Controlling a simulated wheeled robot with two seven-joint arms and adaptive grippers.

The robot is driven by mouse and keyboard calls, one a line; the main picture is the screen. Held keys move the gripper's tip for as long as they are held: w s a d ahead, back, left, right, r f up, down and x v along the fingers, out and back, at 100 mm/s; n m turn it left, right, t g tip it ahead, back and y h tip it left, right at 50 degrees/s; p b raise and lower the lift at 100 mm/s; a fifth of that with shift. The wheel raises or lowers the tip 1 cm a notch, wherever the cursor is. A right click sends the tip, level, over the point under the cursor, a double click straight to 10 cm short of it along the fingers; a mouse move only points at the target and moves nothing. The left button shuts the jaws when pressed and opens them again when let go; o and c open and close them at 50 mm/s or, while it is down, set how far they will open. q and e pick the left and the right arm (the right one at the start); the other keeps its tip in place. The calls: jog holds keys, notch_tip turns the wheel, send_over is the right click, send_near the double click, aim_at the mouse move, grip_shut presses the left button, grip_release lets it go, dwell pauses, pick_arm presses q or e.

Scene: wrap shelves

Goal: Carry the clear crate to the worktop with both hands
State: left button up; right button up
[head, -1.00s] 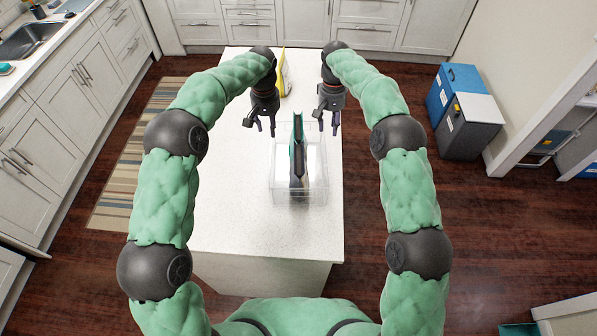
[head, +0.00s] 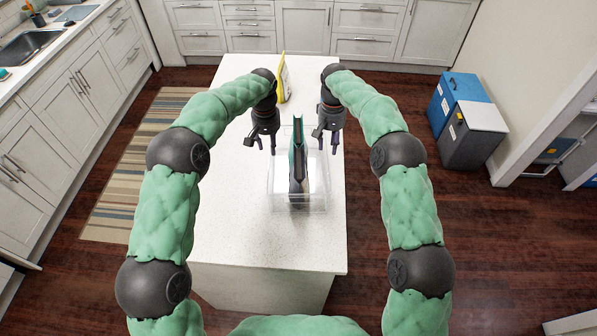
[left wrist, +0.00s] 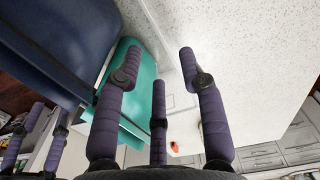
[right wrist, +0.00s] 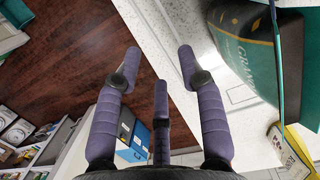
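The clear crate (head: 312,205) stands on the white worktop of the island in the head view. Tall dark and teal packages (head: 297,170) stand upright in it. My left gripper (head: 260,150) is open at the crate's far left side, and my right gripper (head: 330,152) is open at its far right side. The left wrist view shows teal and dark blue packages (left wrist: 60,50) beside the spread fingers. The right wrist view shows a dark green lettered package (right wrist: 245,50) beside the fingers. The see-through walls are faint, so I cannot tell whether either gripper touches them.
A yellow and white package (head: 283,80) stands on the worktop beyond the crate. The island worktop (head: 230,220) is bare left of the crate and in front of it. Blue and grey bins (head: 470,130) stand on the floor at right. A striped rug (head: 120,200) lies at left.

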aim_at(328, 164)
pick_arm(q)
notch_tip(328, 164, down, 9)
jog(key=shift+f, duration=0.2)
pick_arm(e)
jog(key=f, duration=0.3)
jog(key=s+f, duration=0.1)
jog(key=f, duration=0.5)
jog(key=shift+s+f, duration=0.2)
pick_arm(q)
grip_shut()
pick_arm(e)
grip_shut()
jog(key=shift+r, duration=0.1)
